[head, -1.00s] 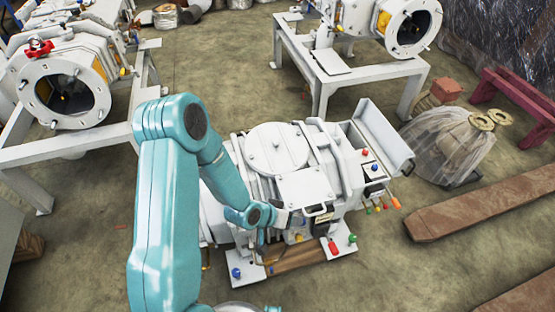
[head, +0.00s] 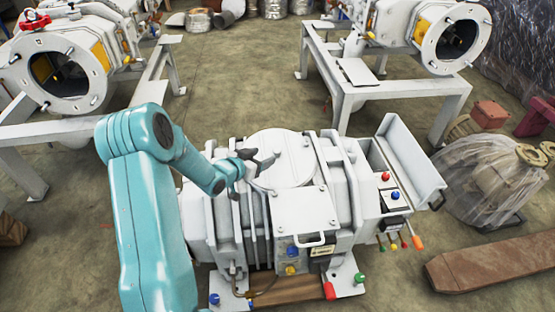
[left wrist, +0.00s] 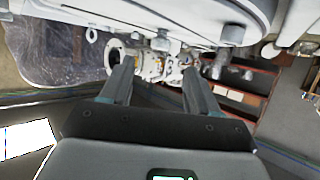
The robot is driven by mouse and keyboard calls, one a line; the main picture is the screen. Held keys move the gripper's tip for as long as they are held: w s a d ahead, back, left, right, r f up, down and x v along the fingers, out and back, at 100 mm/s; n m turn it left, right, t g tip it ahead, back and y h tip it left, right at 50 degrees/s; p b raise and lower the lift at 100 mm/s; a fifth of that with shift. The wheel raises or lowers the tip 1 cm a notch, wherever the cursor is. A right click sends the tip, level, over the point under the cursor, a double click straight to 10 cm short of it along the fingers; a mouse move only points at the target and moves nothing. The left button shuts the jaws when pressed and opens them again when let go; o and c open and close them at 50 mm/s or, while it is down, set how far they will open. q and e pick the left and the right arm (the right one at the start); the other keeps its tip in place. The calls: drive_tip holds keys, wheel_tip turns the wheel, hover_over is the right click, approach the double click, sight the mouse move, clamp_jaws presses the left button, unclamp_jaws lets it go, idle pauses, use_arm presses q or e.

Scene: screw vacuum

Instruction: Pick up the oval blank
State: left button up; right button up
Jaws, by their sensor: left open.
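The oval blank appears to be the pale round lid (head: 288,165) on top of the grey-white pump (head: 230,225) in the head view. My left gripper (head: 264,161) is at the lid's left edge, with its fingers spread and nothing between them. I cannot tell whether it touches the lid. In the left wrist view both fingers (left wrist: 160,88) stand apart and empty. A large pale rounded rim (left wrist: 190,14) fills the top of that view; it may be the lid. My right gripper is not in view.
A flat plate with a handle (head: 303,212) lies in front of the lid. An open tray (head: 412,165) with coloured buttons is at the pump's right. Other machines on stands (head: 400,95) are behind. A wrapped bundle (head: 490,185) and brown beam (head: 490,262) lie right.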

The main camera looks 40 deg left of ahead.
sight(276, 150)
use_arm(q)
drive_tip(key=shift+x, duration=0.85)
drive_tip(key=b+x, duration=0.1)
drive_tip(key=x, duration=0.4)
drive_tip(key=shift+f+b, duration=0.1)
drive_tip(key=shift+b, duration=0.25)
drive_tip(key=shift+w+a, duration=0.1)
clamp_jaws()
